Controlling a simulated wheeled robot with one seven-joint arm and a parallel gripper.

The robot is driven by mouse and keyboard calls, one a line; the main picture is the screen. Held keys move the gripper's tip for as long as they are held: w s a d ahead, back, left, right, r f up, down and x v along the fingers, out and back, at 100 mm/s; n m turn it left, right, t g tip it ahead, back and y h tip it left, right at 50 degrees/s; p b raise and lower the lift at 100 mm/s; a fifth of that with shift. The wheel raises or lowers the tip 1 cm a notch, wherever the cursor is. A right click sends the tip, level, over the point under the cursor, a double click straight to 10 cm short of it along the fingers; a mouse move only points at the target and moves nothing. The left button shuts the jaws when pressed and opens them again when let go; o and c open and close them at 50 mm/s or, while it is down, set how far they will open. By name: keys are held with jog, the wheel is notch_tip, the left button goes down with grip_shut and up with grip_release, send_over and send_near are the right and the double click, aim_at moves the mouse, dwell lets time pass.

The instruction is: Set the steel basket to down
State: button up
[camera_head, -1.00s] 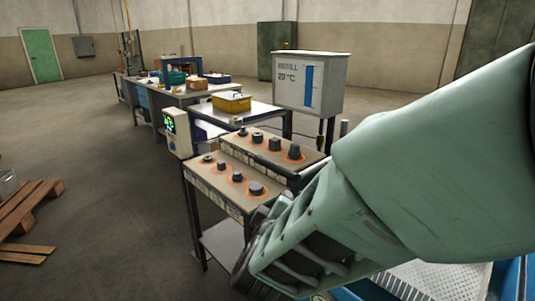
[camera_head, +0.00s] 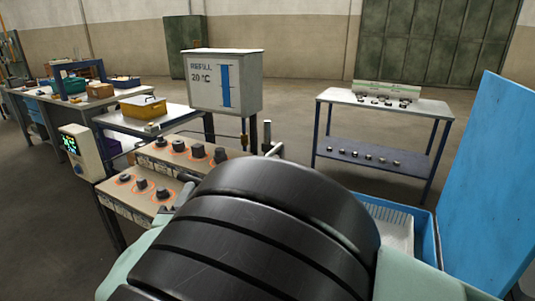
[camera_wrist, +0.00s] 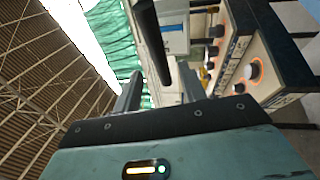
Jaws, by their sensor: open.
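A pale perforated metal surface, likely the steel basket (camera_head: 397,234), shows in the head view inside a blue tank (camera_head: 427,240) at the lower right. My arm hides much of it, so I cannot tell its height in the tank. In the wrist view my gripper (camera_wrist: 158,92) is open, with one finger on each side of the middle. A dark round bar (camera_wrist: 150,40) runs from the top edge down towards the gap between the fingers. I cannot tell whether it touches them or belongs to the basket.
A stepped bench (camera_head: 150,180) with dark metal pieces stands left of my arm. Behind it are a yellow bin (camera_head: 142,107) and a refill tank (camera_head: 222,82). A blue panel (camera_head: 493,185) rises at the right. A two-shelf table (camera_head: 385,135) stands behind, with open floor around it.

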jog(key=w+r+p, duration=0.1)
jog(key=w, duration=0.7)
jog(key=shift+r+p, duration=0.2)
jog(key=shift+p, duration=0.1)
jog(key=shift+s+f, duration=0.1)
grip_shut()
